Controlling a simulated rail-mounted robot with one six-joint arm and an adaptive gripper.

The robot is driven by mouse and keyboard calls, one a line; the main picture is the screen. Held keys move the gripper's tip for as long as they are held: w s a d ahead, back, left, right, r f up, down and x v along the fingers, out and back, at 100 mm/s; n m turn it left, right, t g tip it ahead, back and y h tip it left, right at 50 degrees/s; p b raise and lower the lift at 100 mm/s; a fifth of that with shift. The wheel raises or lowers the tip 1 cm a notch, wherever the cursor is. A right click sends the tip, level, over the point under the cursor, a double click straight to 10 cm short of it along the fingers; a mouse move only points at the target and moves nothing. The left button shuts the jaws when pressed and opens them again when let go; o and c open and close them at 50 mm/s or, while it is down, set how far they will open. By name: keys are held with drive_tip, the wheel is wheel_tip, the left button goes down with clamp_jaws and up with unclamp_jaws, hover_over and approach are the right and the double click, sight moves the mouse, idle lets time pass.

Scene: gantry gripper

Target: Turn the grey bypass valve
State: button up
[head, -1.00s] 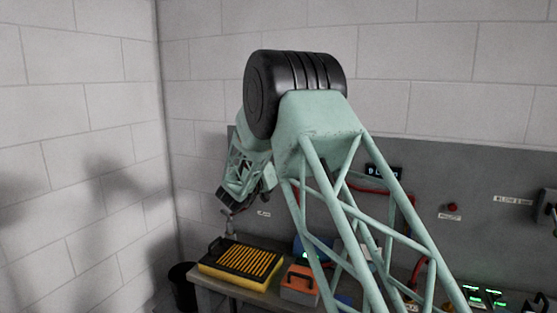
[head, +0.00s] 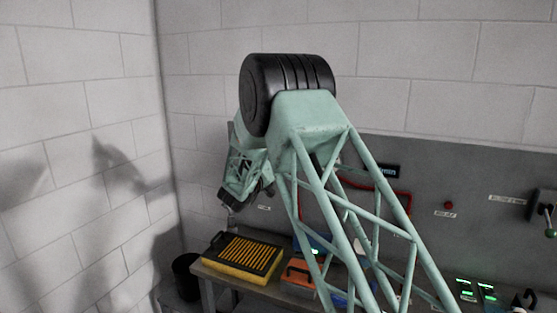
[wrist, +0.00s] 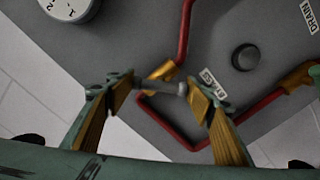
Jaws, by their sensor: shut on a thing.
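The grey bypass valve's handle (wrist: 170,88) shows in the wrist view, beside a brass fitting on the red pipe. A label reading roughly BYPASS (wrist: 213,84) sits just right of it. My gripper (wrist: 160,90) has its two yellow-lined fingers on either side of the handle, shut on it end to end. In the head view my gripper (head: 229,200) is small and dark at the far left of the grey panel. The valve cannot be made out there.
The wrist view shows a black knob (wrist: 245,57), a white dial (wrist: 70,8) and a DRAIN label (wrist: 308,15). In the head view a yellow-framed filter (head: 240,255) and an orange box (head: 297,272) stand on the bench below. A dark bin (head: 187,275) stands left of it.

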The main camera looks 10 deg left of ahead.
idle(0.3)
drive_tip(key=o, duration=0.6)
drive_tip(key=shift+s, duration=0.1)
drive_tip(key=v, duration=1.1)
drive_tip(key=shift+s+a, duration=0.15)
drive_tip(key=shift+s, duration=0.25)
